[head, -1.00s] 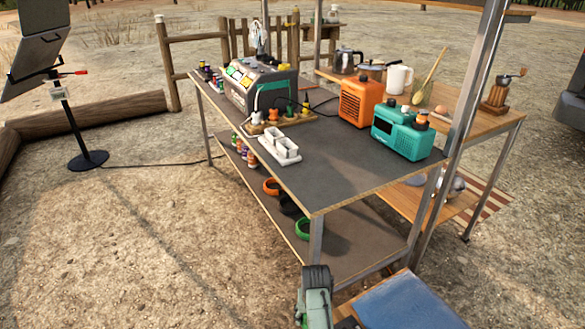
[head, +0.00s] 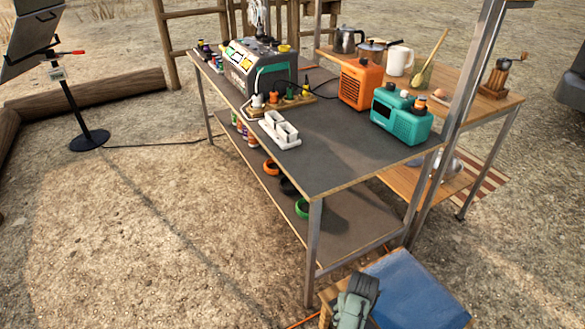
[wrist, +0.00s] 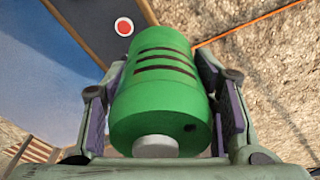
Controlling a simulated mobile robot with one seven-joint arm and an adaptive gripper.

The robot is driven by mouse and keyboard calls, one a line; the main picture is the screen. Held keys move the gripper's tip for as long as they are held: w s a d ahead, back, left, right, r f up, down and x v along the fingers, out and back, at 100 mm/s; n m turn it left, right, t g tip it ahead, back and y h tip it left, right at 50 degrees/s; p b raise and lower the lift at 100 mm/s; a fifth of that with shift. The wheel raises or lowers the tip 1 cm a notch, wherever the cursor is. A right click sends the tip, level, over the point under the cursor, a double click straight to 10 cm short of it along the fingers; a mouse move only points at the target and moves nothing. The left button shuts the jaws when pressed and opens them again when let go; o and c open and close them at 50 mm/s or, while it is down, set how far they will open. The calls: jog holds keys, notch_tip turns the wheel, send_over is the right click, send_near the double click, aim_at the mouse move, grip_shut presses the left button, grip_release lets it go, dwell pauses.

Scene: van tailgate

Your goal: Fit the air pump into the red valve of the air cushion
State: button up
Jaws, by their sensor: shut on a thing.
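The green air pump (wrist: 155,100), a cylinder with dark slots and a pale grey round end, fills the middle of the wrist view. My gripper (wrist: 163,72) is shut on it, with a finger on each side. The red valve (wrist: 124,26), a red disc in a white ring, lies beyond the pump's upper left, apart from it in the picture. It sits on a dark patch beside the blue air cushion (wrist: 45,80). In the head view the blue cushion (head: 418,290) is at the bottom, right of my arm. The valve and pump cannot be made out there.
A grey workbench (head: 345,165) stands behind, with a charger unit (head: 258,68), a teal radio (head: 402,118) and an orange box (head: 360,88) on it. A wooden edge (head: 330,293) shows beside the cushion. An orange cord (wrist: 255,22) lies on the gravel. Open ground is at left.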

jog(key=s+d+p, duration=0.1)
jog(key=s+d, duration=0.1)
jog(key=d, duration=0.1)
jog(key=s+d, duration=0.2)
jog(key=d, duration=0.1)
jog(key=s+d+p, duration=0.1)
jog(key=s+d, duration=0.2)
jog(key=shift+d+p, duration=0.35)
jog(key=shift+d, duration=0.05)
